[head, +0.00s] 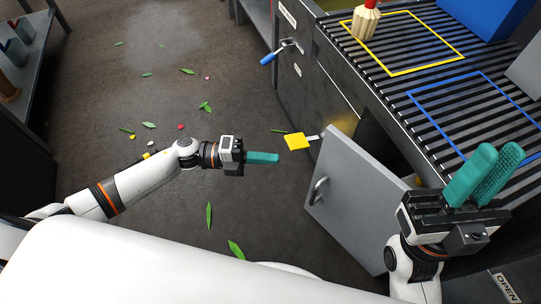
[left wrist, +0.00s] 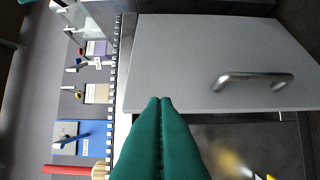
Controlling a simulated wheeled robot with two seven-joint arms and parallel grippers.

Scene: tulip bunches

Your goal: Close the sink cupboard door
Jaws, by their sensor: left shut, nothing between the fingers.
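The grey cupboard door (head: 352,205) stands ajar at the counter, swung out into the aisle, with a curved metal handle (head: 319,190) on its face. The dark cupboard opening (head: 378,150) shows behind it. In the left wrist view the door (left wrist: 185,50) fills the upper right, with its handle (left wrist: 253,80) in plain view. My left gripper (head: 277,158) is shut and empty, to the left of the door and apart from it in the head view. Its closed teal fingers show in the left wrist view (left wrist: 160,105). My right gripper (head: 500,152) is open and empty over the counter's right side.
A slatted counter (head: 395,88) carries a yellow frame (head: 408,72), a blue frame (head: 411,95) and a wooden brush-like thing (head: 364,24). A yellow-ended tool (head: 296,141) shows by the door. Leaves and petals litter the otherwise clear floor (head: 165,90).

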